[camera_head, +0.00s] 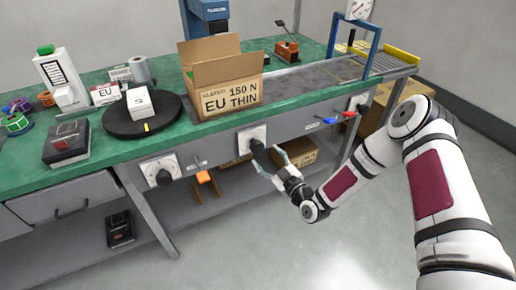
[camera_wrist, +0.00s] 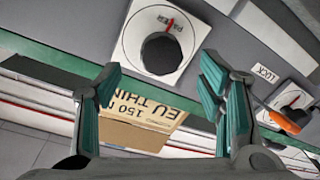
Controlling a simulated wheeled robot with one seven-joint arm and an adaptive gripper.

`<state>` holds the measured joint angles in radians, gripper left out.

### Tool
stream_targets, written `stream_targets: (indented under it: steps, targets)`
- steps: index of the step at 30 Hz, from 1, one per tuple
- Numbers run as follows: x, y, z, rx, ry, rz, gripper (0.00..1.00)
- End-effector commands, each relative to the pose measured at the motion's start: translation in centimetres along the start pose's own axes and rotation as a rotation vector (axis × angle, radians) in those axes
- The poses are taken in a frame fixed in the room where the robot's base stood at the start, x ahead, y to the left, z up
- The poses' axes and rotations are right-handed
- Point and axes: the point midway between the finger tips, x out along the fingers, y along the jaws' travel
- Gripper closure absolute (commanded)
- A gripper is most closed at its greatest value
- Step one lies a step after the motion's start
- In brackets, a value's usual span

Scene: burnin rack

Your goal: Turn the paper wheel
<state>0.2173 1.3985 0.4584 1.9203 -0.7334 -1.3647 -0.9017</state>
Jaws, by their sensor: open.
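The paper wheel is a round black knob (camera_wrist: 160,53) on a square white dial plate with a red pointer mark and the word PAPER. In the head view it is the dial (camera_head: 253,138) on the bench's grey front panel, below the cardboard box. My gripper (camera_head: 266,155) is open and empty just in front of this knob. In the wrist view the fingertips of my gripper (camera_wrist: 160,62) stand left and right of the knob in the picture. I see no contact, and cannot tell whether the fingers reach around it.
A second dial (camera_head: 160,170), near a LOCK label (camera_wrist: 265,73), sits farther left on the panel. Blue (camera_head: 329,121) and red (camera_head: 349,114) handles are to the right. The floor in front is clear.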

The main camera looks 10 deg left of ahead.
Motion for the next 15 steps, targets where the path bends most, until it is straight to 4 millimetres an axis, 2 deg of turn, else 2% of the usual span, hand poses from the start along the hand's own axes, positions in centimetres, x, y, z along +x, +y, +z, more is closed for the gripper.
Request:
stream_targets:
  steps: [1, 6, 10, 15]
  targets:
    - [1.1, -0.1, 0.0, -0.001, 0.004, 0.0, 0.38]
    - [4.1, -0.1, 0.0, 0.0, 0.003, 0.001, 0.38]
    - [5.7, -0.1, 0.0, 0.0, 0.002, 0.0, 0.38]
    - [6.7, 0.0, 0.0, 0.001, 0.0, 0.001, 0.38]
